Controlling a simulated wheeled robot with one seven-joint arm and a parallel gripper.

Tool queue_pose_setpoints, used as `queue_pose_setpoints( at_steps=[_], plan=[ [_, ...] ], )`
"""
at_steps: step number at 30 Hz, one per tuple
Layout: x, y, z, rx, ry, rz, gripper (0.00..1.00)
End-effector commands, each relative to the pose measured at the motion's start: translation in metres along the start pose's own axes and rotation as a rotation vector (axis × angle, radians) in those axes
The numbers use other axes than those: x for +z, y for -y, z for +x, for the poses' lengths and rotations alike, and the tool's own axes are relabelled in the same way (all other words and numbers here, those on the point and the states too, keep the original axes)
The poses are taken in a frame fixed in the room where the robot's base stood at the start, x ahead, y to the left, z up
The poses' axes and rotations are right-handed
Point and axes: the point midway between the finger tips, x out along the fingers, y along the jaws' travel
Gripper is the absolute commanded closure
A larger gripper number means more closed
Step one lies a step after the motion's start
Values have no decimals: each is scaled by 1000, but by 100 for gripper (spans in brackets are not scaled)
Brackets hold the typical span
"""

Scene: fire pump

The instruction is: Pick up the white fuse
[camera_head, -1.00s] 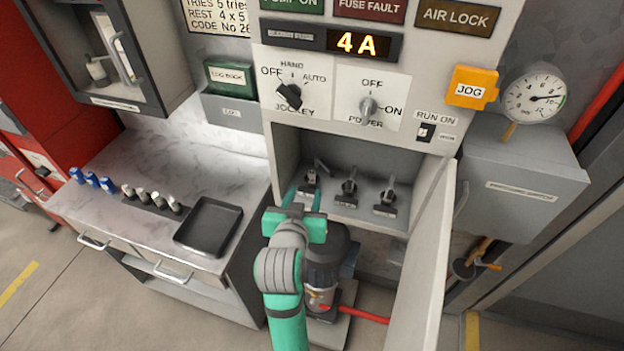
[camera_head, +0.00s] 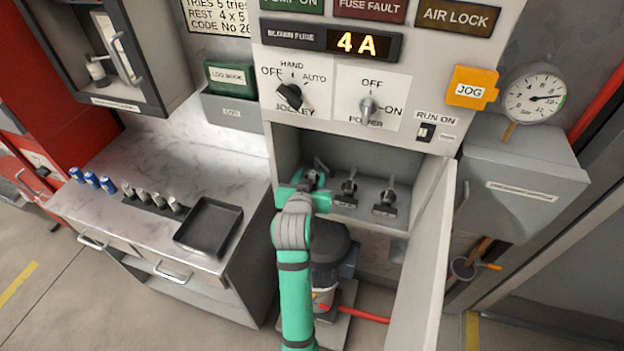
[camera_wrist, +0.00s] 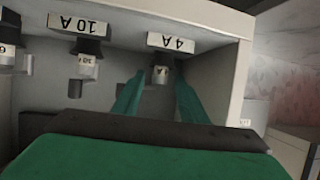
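Inside the open cabinet, the leftmost of three fuse holders is mostly hidden by my gripper (camera_head: 308,183) in the head view. In the wrist view, which shows the panel upside down, a small whitish fuse (camera_wrist: 160,76) sits under the 4 A label (camera_wrist: 171,42). My gripper (camera_wrist: 158,102) is open, its two green fingers apart and reaching toward that holder, one on each side of the fuse. I see no clear contact. The neighbouring 10 A holder (camera_wrist: 88,66) is to the left in the wrist view.
The cabinet's side wall (camera_wrist: 215,85) is close beside one finger. The open cabinet door (camera_head: 425,255) stands to the right. A black tray (camera_head: 208,227) and several grey-white (camera_head: 142,196) and blue cylinders (camera_head: 92,180) are on the left counter. The display reads 4A (camera_head: 357,43).

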Motion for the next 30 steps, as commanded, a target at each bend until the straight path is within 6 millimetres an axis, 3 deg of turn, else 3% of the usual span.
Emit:
queue_pose_setpoints(
  at_steps=[9, 14, 30],
  plan=[
    [0, 0, 5, 0, -1, 0, 64],
    [0, 0, 5, 0, -1, 0, 100],
    [-10, 0, 1, 0, -3, 0, 100]
  ],
)
